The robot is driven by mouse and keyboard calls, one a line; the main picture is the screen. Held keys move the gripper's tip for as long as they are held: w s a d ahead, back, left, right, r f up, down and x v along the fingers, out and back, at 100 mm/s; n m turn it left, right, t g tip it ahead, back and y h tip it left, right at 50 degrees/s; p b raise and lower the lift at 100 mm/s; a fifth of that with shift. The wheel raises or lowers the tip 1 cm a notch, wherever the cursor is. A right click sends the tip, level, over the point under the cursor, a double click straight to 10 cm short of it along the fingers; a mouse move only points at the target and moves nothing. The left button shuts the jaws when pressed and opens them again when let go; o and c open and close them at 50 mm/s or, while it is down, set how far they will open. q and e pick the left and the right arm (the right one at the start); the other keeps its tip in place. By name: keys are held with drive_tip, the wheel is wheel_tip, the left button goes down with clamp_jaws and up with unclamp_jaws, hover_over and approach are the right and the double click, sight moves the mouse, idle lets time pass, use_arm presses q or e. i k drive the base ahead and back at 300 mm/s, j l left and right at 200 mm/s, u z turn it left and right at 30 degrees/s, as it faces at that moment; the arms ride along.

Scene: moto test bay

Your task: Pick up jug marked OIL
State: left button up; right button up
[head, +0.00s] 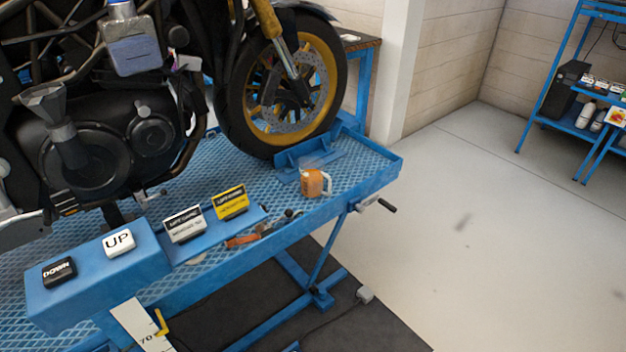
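A small jug (315,182) with orange contents or an orange body and a pale handle on its right stands upright on the blue lift platform (365,165). It is near the platform's right end, just in front of the motorcycle's front wheel (285,90). Any marking on it is too small to read. Neither of my grippers is in view.
A motorcycle (95,130) stands on the lift. Black DOWN (59,271) and white UP (118,242) buttons sit on a blue box. White (184,225) and yellow (229,202) signs stand nearby. A blue shelf (560,122) is far right. The pale floor (480,230) between is clear.

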sight(312, 174)
drive_tip(key=i+l+u, duration=0.1)
drive_tip(key=u, duration=0.3)
drive_tip(key=l+u, duration=0.35)
drive_tip(key=i+l+u, duration=0.1)
drive_tip(key=u, duration=0.3)
drive_tip(key=l+u, duration=0.35)
